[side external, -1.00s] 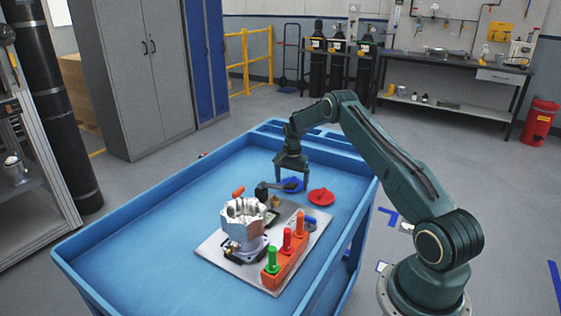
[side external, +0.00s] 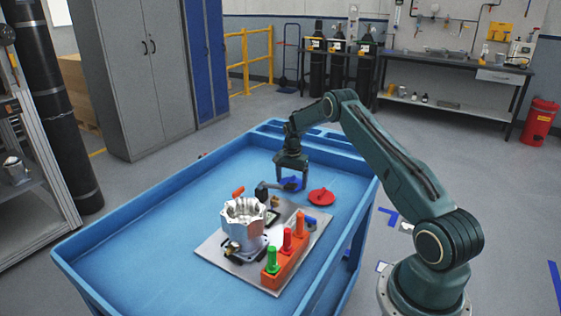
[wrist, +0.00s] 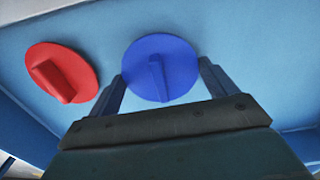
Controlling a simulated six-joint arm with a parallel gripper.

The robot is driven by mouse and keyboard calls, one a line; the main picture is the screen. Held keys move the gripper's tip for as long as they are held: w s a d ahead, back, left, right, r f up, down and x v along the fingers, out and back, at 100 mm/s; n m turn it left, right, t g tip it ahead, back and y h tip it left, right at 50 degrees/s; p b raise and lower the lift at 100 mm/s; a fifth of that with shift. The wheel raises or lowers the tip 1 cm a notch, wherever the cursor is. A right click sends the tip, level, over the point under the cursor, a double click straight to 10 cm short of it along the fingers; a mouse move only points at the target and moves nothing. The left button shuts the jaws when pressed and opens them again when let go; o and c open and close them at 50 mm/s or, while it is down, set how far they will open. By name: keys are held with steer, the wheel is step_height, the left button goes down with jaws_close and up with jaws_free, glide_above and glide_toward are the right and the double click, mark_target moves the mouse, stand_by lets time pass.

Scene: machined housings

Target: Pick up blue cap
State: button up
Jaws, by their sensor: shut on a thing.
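The blue cap (side external: 291,183) is a round disc with a raised grip bar. My gripper (side external: 292,180) is shut on it at the far part of the blue cart top. In the wrist view the blue cap (wrist: 160,72) sits between the two fingers of my gripper (wrist: 160,75), one at each side of its rim. I cannot tell whether the cap is clear of the surface.
A red cap (side external: 321,197) lies just to the right of the blue one. Nearer are a metal housing (side external: 243,227) on a plate (side external: 213,248) and an orange block (side external: 283,265) with green, red and orange pegs. The cart's left side is clear.

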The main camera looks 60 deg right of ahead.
mark_target(292, 178)
step_height(292, 178, up, 20)
stand_by(0.6)
